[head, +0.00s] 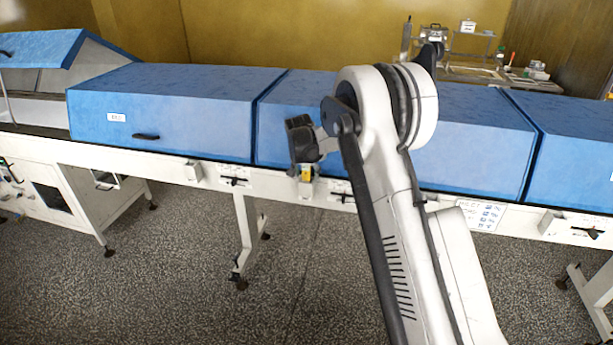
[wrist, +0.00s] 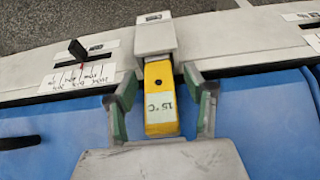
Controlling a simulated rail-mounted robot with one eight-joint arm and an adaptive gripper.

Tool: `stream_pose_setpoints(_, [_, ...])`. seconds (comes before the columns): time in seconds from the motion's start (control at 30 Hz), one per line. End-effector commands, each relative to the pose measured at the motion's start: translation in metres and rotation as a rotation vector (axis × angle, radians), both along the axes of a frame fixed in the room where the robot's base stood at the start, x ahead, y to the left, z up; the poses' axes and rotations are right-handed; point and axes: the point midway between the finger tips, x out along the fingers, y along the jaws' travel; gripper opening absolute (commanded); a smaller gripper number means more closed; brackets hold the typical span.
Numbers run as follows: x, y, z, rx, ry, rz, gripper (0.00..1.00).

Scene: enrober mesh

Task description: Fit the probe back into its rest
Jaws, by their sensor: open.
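The probe is a yellow block (wrist: 160,95) with a pale label reading 15 °C, in the middle of the wrist view. Its far end meets a light grey box (wrist: 155,36) on the white rail, which looks like the rest; I cannot tell how deeply the probe sits in it. My gripper (wrist: 161,82) is open, with one green-padded finger on each side of the probe and a visible gap at both sides. In the head view my gripper (head: 304,160) is at the rail, with a bit of the yellow probe (head: 306,174) showing just below it.
Blue covers (head: 190,105) run along the conveyor behind the white rail (head: 215,177). A black lever (wrist: 77,50) with a marked scale plate is left of the probe in the wrist view. A cart (head: 470,50) stands at the back. The floor in front is clear.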

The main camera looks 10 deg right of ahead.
Motion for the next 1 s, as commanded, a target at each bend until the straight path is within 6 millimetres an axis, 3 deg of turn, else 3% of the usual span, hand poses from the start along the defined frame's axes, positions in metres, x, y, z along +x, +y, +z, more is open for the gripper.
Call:
stream_pose_setpoints(0.27, [0.001,0.0,-0.002,0.0,0.0,0.0,0.46])
stream_pose_setpoints(0.6, [0.0,0.0,-0.002,0.0,0.0,0.0,0.01])
stream_pose_setpoints(0.87, [0.0,0.0,-0.001,0.0,0.0,0.0,0.0])
stream_pose_setpoints(1.0, [0.0,0.0,0.009,0.0,0.0,0.0,0.0])
